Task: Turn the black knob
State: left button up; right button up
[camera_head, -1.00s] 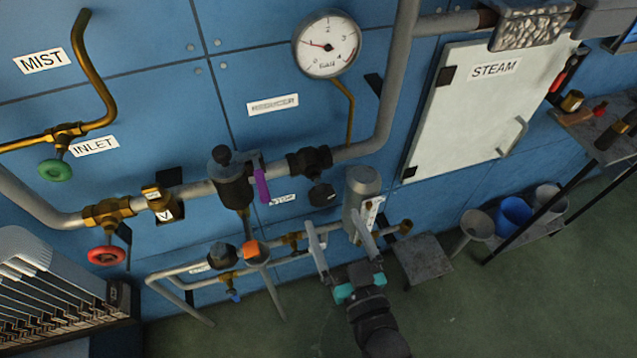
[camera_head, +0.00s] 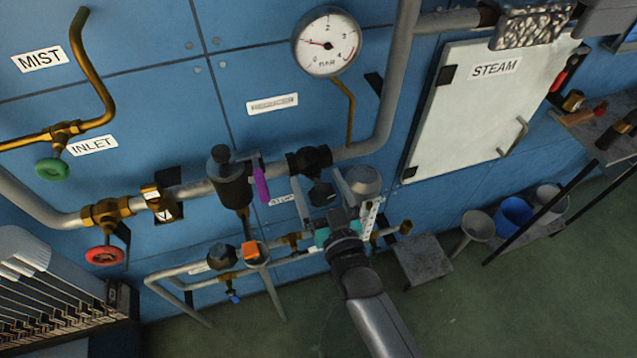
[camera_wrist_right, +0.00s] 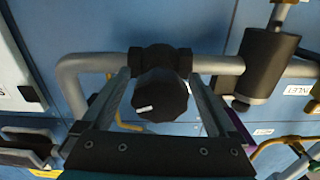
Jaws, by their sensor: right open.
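The black knob (camera_head: 322,194) is faceted, with a white mark on its face, and sits on a black valve body (camera_head: 309,160) in the grey pipe. It shows clearly in the right wrist view (camera_wrist_right: 160,95), with the white mark toward its left. My right gripper (camera_head: 318,182) is open, with one finger on each side of the knob. In the right wrist view its fingers (camera_wrist_right: 159,78) reach up on both sides, and gaps show between them and the knob. My left gripper is not in view.
A grey cylinder (camera_head: 364,182) stands close right of my right gripper. A pressure gauge (camera_head: 327,43) hangs above. A small grey table (camera_head: 422,260) stands lower right, with open floor in front.

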jog(key=c, duration=1.4)
jog(key=shift+m, duration=0.4)
jog(key=shift+m+p, duration=0.35)
jog(key=shift+m, duration=0.65)
jog(key=m, duration=0.3)
jog(key=shift+m, duration=0.4)
jog(key=m, duration=0.3)
jog(key=shift+m, duration=1.7)
